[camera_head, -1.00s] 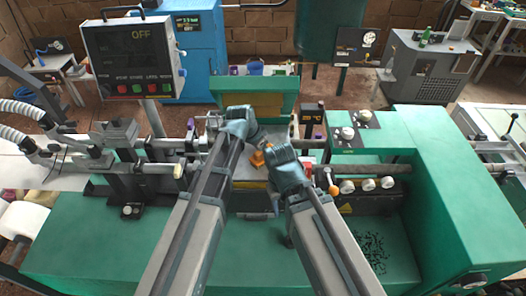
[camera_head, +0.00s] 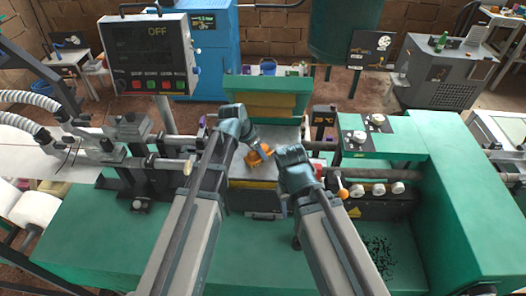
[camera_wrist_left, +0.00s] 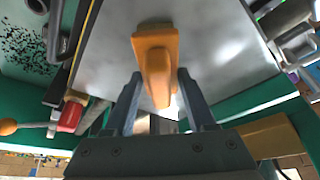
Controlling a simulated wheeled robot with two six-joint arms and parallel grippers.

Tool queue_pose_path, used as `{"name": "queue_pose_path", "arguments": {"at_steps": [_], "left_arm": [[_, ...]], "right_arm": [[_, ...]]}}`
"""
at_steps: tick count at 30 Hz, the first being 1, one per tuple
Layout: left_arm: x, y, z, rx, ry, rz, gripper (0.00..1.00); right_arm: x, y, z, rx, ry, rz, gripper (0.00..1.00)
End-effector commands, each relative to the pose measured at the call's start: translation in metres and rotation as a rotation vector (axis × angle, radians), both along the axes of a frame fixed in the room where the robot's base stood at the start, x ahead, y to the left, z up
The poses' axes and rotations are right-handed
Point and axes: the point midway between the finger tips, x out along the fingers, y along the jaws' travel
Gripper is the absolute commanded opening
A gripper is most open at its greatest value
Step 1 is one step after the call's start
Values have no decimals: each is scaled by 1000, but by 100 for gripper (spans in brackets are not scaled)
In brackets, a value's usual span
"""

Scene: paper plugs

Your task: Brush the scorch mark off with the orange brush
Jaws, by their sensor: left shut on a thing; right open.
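The orange brush (camera_head: 256,156) is over the grey metal plate (camera_head: 246,171) in the middle of the green machine. My left gripper (camera_head: 257,148) is shut on it. In the left wrist view the brush (camera_wrist_left: 156,62) sits between the two fingers, with the bright plate (camera_wrist_left: 225,45) behind it. I cannot tell whether the brush touches the plate. My right gripper (camera_head: 277,159) is open and empty, just right of the brush and apart from it. I cannot make out the scorch mark in either view; the brush and grippers hide part of the plate.
A raised green lid with a yellow inside (camera_head: 268,105) stands behind the plate. An orange-knobbed lever (camera_head: 343,193) and several white knobs are on the right. A control box reading OFF (camera_head: 150,55) hangs at the upper left. The green front surface (camera_head: 265,250) is mostly clear.

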Motion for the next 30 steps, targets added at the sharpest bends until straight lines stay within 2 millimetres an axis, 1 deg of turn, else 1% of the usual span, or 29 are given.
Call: {"name": "queue_pose_path", "arguments": {"at_steps": [1, 7, 11, 27, 30], "left_arm": [[-1, 3, -1, 7, 3, 1, 11], [-1, 4, -2, 8, 3, 2, 11], [-1, 4, 2, 9, 4, 2, 11], [0, 2, 54, 4, 1, 1, 11], [0, 2, 60, 4, 1, 1, 11]], "right_arm": [[0, 0, -1, 0, 0, 0, 50], [0, 0, -1, 0, 0, 0, 50], [0, 0, 3, 0, 0, 0, 50], [0, 0, 54, 0, 0, 0, 50], [0, 0, 61, 0, 0, 0, 50]]}}
